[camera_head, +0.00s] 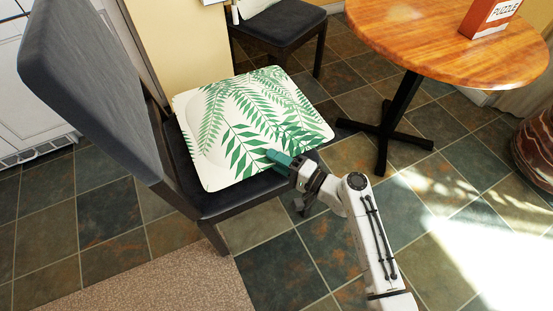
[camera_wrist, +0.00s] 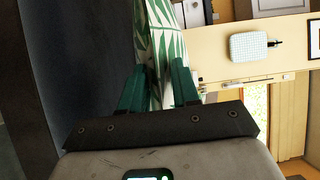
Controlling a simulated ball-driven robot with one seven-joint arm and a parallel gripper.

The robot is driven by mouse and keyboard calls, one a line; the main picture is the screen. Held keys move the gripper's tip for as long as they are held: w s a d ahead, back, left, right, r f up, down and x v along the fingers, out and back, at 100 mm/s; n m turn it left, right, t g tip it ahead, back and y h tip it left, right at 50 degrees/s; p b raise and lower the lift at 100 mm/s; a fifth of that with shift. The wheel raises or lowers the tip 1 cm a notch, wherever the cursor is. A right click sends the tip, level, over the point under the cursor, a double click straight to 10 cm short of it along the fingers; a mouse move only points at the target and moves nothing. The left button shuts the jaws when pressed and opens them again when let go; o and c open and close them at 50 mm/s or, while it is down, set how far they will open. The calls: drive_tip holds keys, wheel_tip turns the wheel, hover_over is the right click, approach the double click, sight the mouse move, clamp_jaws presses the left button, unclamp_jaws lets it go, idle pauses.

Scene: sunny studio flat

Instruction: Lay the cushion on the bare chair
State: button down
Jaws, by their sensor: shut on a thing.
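The cushion (camera_head: 245,125), white with green fern leaves, is over the seat of the dark grey chair (camera_head: 90,75) at the left of the head view. It covers most of the seat (camera_head: 235,197), whose dark front edge shows below it. I cannot tell whether the cushion rests on the seat or hangs just above it. My gripper (camera_head: 281,158) is shut on the cushion's near right edge. In the wrist view the cushion (camera_wrist: 165,45) runs up from between the green fingers (camera_wrist: 158,88), beside a dark surface.
A round wooden table (camera_head: 440,40) with a puzzle box (camera_head: 488,15) stands at the upper right. Another dark chair (camera_head: 280,25) stands behind, with something white at its back. A large pot (camera_head: 538,150) is at the right edge. Tiled floor is clear at the lower right.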

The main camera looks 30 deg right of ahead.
drive_tip(key=shift+f+b, duration=0.35)
drive_tip(key=shift+b, duration=0.1)
idle(0.4)
drive_tip(key=c, duration=0.8)
unclamp_jaws()
drive_tip(key=shift+o, duration=0.2)
drive_tip(key=shift+f, duration=0.1)
drive_tip(key=p+v, duration=0.1)
drive_tip(key=v, duration=1)
